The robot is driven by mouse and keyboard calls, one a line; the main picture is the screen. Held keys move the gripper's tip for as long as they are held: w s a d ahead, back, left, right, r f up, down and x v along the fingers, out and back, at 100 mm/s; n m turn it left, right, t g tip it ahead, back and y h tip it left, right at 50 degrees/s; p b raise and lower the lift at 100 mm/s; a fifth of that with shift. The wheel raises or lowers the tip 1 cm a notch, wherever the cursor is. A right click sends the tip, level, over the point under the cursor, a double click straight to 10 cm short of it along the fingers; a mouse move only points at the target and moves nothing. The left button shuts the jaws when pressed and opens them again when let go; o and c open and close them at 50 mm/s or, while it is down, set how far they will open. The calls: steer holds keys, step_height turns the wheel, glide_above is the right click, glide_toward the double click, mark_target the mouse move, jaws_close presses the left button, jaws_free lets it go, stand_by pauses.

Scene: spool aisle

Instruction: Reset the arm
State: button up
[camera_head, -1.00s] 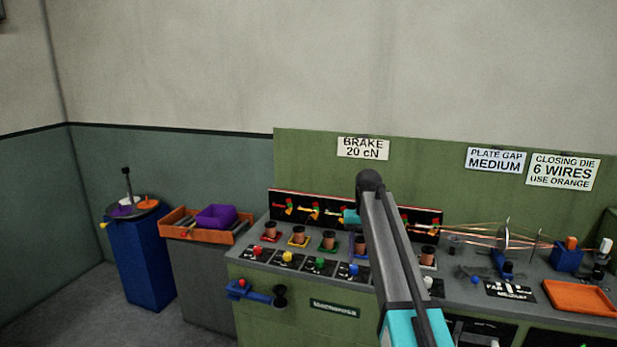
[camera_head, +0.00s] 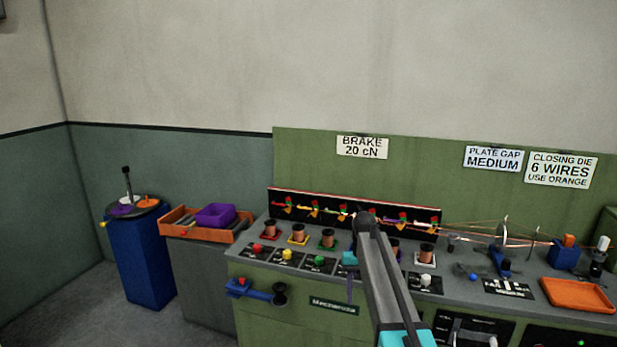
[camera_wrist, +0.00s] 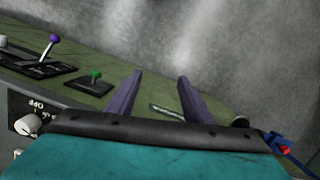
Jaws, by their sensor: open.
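My gripper shows in the wrist view (camera_wrist: 158,95) with its two purple-grey fingers apart and nothing between them. Beyond the fingers are the green front of the bench and the blurred grey floor. In the head view my arm reaches up from the lower right across the green bench (camera_head: 290,312). Its turquoise end and a thin finger hang in front of the bench's front edge, left of the arm. The fingertips are hard to make out there.
Several copper spools (camera_head: 298,233) stand along the bench, with coloured knobs before them. An orange tray (camera_head: 578,296) lies at right. A blue crank (camera_head: 248,291) juts from the bench front. An orange bin (camera_head: 178,219) and a blue pedestal (camera_head: 145,262) stand at left.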

steer(key=s+f+g, duration=0.2)
steer(key=s+f, duration=1)
steer(key=f, duration=0.3)
steer(key=s+f+g, duration=0.2)
steer(key=s+f, duration=1.1)
steer(key=f, duration=0.1)
steer(key=s+f, duration=0.3)
steer(key=s, duration=0.6)
steer(key=s+f, duration=0.4)
steer(key=s, duration=0.5)
steer(key=s+f, duration=0.3)
steer(key=s, duration=0.5)
steer(key=shift+s+f+n+b, duration=0.4)
steer(key=shift+b, duration=0.05)
